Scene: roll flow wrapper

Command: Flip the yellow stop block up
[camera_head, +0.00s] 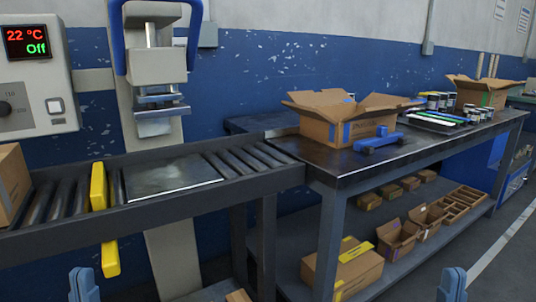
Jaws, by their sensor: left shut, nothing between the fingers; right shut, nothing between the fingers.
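The yellow stop block (98,187) is on the roller conveyor (178,205) at the left, just left of the flat metal plate. Its upper part stands up above the rollers. Another yellow piece (110,258) hangs below the front rail; the rail hides whether the two are joined. My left gripper (83,284) is shut and empty at the bottom edge, below and slightly left of the hanging piece and apart from it. My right gripper (452,284) is shut and empty at the bottom right, far from the block.
A cardboard box (12,182) sits on the conveyor left of the block. A blue-handled press (155,65) stands behind the plate. A control panel (35,75) reads 22 °C, Off. The table (345,172) at right holds an open box (345,122) and a blue tool (379,139).

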